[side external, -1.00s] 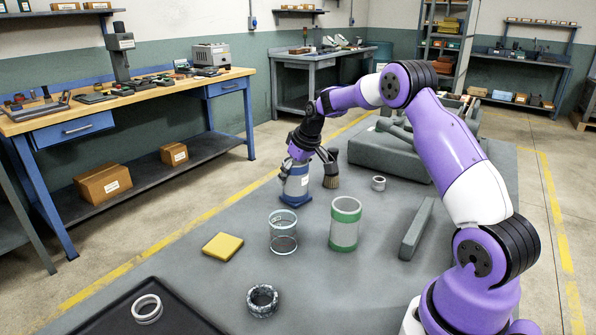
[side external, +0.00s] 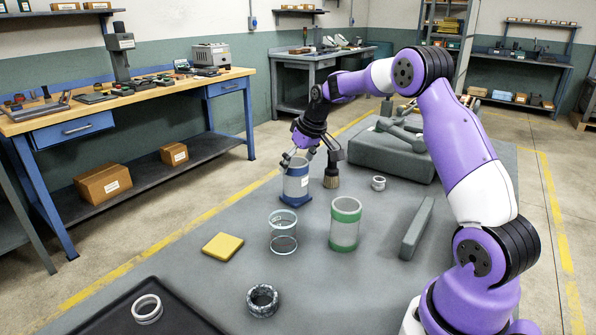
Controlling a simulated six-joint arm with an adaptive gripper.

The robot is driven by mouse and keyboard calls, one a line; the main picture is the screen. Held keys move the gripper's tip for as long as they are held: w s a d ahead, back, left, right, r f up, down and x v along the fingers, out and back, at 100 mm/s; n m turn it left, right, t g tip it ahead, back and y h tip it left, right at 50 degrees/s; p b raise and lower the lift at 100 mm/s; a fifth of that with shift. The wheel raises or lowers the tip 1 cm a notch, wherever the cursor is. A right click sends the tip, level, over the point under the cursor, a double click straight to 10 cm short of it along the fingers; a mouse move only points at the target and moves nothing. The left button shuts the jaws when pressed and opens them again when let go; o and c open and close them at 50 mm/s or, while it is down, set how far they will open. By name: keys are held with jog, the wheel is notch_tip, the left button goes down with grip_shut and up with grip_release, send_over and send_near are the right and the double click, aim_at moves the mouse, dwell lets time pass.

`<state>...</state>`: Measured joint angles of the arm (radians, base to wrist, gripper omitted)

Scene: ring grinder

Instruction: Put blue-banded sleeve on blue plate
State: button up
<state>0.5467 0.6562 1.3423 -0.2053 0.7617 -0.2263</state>
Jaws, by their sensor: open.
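The blue-banded sleeve (side external: 296,183), a pale cylinder with blue bands, stands upright on the blue plate (side external: 286,203) at the far left edge of the grey table. The plate shows as a blue square base beneath it. My gripper (side external: 311,158) is open and empty, with its fingers spread at and just above the sleeve's top. One finger is by the sleeve's upper left, and the other is out to the right, apart from it. Whether the left finger touches the sleeve, I cannot tell.
A brush (side external: 331,177) stands close right of the sleeve. A green-banded sleeve (side external: 345,226), a clear cylinder (side external: 283,238), a yellow pad (side external: 222,246), a dark ring (side external: 262,299) and a grey bar (side external: 416,230) are nearer. A grey block (side external: 385,157) lies behind right.

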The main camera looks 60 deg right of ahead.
jog(key=d+v, duration=0.1)
jog(key=v, duration=0.7)
jog(key=s+a+r+n, duration=0.1)
jog(key=s+a+r, duration=0.15)
jog(key=a, duration=0.35)
jog(key=s+a+r, duration=0.2)
jog(key=s+a, duration=0.1)
jog(key=a, duration=0.4)
jog(key=s+a+f, duration=0.1)
jog(key=s+a, duration=0.3)
jog(key=s, duration=0.2)
jog(key=s+a+f+t, duration=0.1)
jog(key=s+a+f, duration=0.1)
jog(key=s+a, duration=0.2)
jog(key=s, duration=0.3)
jog(key=shift+a+f+n+y, duration=0.15)
jog(key=shift+a+n+y, duration=0.05)
jog(key=shift+n+y, duration=0.2)
